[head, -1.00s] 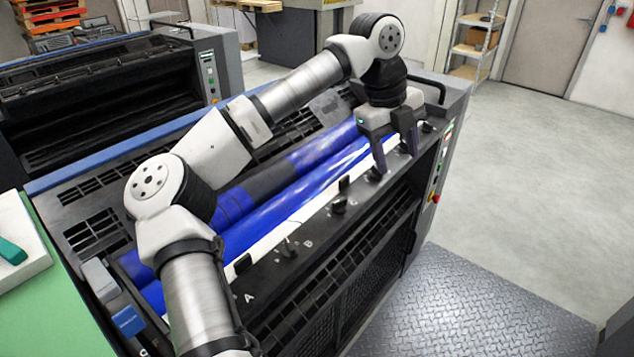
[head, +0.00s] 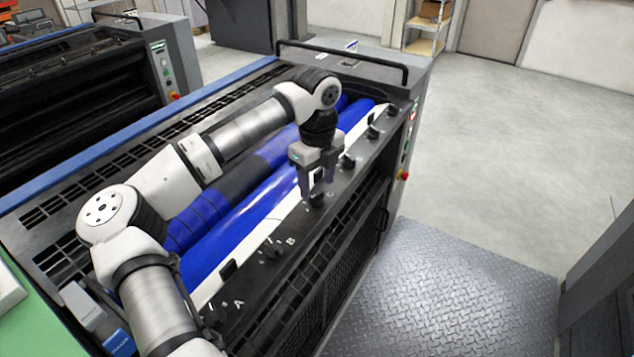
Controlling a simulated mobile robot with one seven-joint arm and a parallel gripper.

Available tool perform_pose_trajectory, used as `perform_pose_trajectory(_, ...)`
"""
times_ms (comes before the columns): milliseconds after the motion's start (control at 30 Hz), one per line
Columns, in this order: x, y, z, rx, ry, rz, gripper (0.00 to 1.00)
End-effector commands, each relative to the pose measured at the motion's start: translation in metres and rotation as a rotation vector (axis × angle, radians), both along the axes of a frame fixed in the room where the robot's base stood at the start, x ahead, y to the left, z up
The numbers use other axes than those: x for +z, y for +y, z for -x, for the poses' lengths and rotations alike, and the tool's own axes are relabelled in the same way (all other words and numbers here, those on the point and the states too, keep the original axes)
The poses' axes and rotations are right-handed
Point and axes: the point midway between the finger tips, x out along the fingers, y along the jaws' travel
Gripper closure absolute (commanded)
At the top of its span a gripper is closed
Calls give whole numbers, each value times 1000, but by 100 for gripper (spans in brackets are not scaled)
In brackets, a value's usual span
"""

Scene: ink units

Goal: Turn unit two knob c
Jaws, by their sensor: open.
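The ink unit (head: 345,215) in front of me has a row of dark knobs along its black front rail, beside a white strip and blue rollers. Small white letters mark the rail, with A and B the clearest. Knob c (head: 317,199) is a short black knob, third along from the near end, past B. My gripper (head: 317,187) points down with its jaws open, right over knob c. Its fingertips appear on either side of the knob's top; whether they reach down around it I cannot tell. The gripper is empty. No unit number is readable.
Other knobs stand on the same rail: one near B (head: 272,249) and one farther along (head: 348,161). A black handrail (head: 345,50) crosses the unit's far end. A second machine (head: 90,90) stands behind at left. The tread-plate floor (head: 450,290) at right is clear.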

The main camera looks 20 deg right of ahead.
Motion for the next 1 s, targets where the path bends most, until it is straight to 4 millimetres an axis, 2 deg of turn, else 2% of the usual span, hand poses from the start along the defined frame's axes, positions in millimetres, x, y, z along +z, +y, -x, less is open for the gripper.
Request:
perform_pose_trajectory(233, -25, 0, 0, 0, 1, 1, 45)
perform_pose_trajectory(567, -29, 0, 0, 0, 0, 1, 45)
perform_pose_trajectory(900, -29, 0, 0, 0, 0, 1, 90)
perform_pose_trajectory(1000, -29, 0, 0, -2, 0, 0, 90)
